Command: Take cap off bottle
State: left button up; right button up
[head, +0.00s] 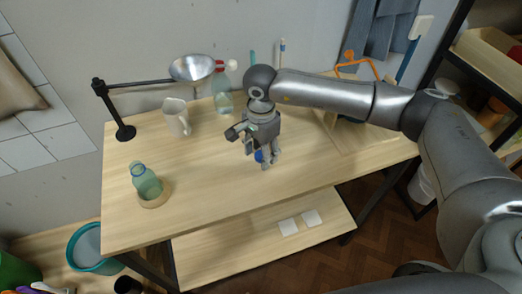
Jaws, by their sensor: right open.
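A teal see-through bottle (146,182) stands at the left of the table, with its base inside a round wooden ring (155,202). No separate cap can be made out on its neck. My right gripper (268,164) points down over the middle of the table, well to the right of the bottle, with its fingers open. A small round blue thing (259,156), perhaps a cap, shows at the fingers and is partly hidden by them. I cannot tell whether it touches them or the table. My left gripper is not in view.
An orange frame (352,68) is at the back right. The table's front middle is clear.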

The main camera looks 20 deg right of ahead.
jog(key=shift+r, duration=0.5)
notch_tip(320, 180, up, 11)
jog(key=b, duration=0.1)
jog(key=shift+r+b, duration=0.15)
jog(key=shift+b, duration=0.25)
jog(key=shift+s, duration=0.1)
